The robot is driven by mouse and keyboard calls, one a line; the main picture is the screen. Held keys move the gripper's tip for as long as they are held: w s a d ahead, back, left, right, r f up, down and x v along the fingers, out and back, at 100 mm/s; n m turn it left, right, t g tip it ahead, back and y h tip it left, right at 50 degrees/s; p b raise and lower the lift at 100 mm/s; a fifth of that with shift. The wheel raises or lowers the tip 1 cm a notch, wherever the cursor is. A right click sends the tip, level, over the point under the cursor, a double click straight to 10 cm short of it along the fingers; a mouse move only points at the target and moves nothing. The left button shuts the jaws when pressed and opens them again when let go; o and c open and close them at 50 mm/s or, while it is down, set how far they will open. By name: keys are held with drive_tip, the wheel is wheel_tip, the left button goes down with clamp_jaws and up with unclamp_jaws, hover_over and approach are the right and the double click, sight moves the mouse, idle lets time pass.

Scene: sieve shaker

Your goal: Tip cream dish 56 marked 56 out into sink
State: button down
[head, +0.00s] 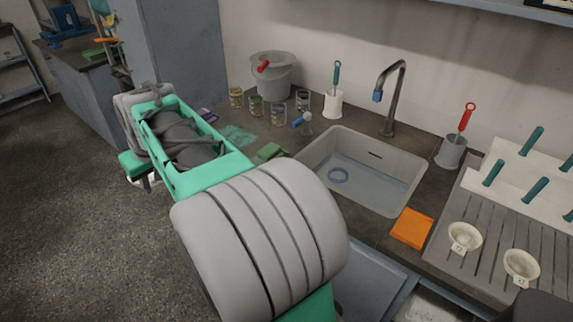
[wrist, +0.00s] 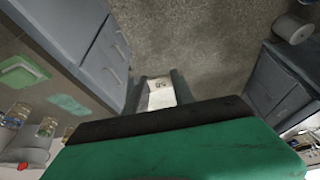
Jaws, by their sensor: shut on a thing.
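The cream dish (wrist: 162,97) shows in the wrist view between my gripper's fingers, with a small tag whose number is hard to read. My gripper (wrist: 160,92) is shut on it. In the head view my gripper is mostly hidden behind my arm at the left, and only a pale sliver of the dish (head: 133,182) shows. The dish is over the floor in front of the counter, left of the sink and apart from it. Its contents are not visible. The sink (head: 393,170) is set in the counter, with a blue ring on its bottom.
A tap (head: 394,95) stands behind the sink. Left of it are a brush in a white holder (head: 333,104), several jars (head: 278,114) and a grey bucket (head: 274,78). An orange cloth (head: 411,228) lies at its right front. Two other cream dishes (head: 463,238) (head: 521,266) sit on the drainboard (head: 448,268).

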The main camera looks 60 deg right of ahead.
drive_tip(key=s+d+m+h+p, duration=0.1)
drive_tip(key=s+d+m+p, duration=0.2)
drive_tip(key=d, duration=1.9)
drive_tip(key=s+d+f+m+p, duration=0.1)
drive_tip(key=s+d+p, duration=0.1)
drive_tip(key=s+d, duration=0.45)
drive_tip(key=s+d+f+p, duration=0.2)
drive_tip(key=s+d+p, duration=0.15)
drive_tip(key=d, duration=0.65)
drive_tip(key=s+d+f+m+p, duration=0.1)
drive_tip(key=s+d+f, duration=0.2)
drive_tip(key=s, duration=0.9)
drive_tip(key=s+d+f+m+g+h+p, duration=0.1)
drive_tip(key=s+d+f+p, duration=0.1)
drive_tip(key=s+d, duration=0.5)
drive_tip(key=s+d+f+m+h+p, duration=0.1)
drive_tip(key=s+d+f+m+p, duration=0.1)
drive_tip(key=s, duration=1.6)
drive_tip(key=d+f, duration=0.1)
drive_tip(key=d, duration=0.1)
drive_tip(key=shift+s+d+f, duration=0.25)
drive_tip(key=shift+d+f, duration=0.05)
drive_tip(key=shift+d, duration=0.1)
drive_tip(key=shift+w+r+g, duration=0.1)
drive_tip(key=shift+g, duration=0.2)
drive_tip(key=shift+w+a+r+g, duration=0.15)
drive_tip(key=shift+w+a+g, duration=0.15)
drive_tip(key=shift+a, duration=0.1)
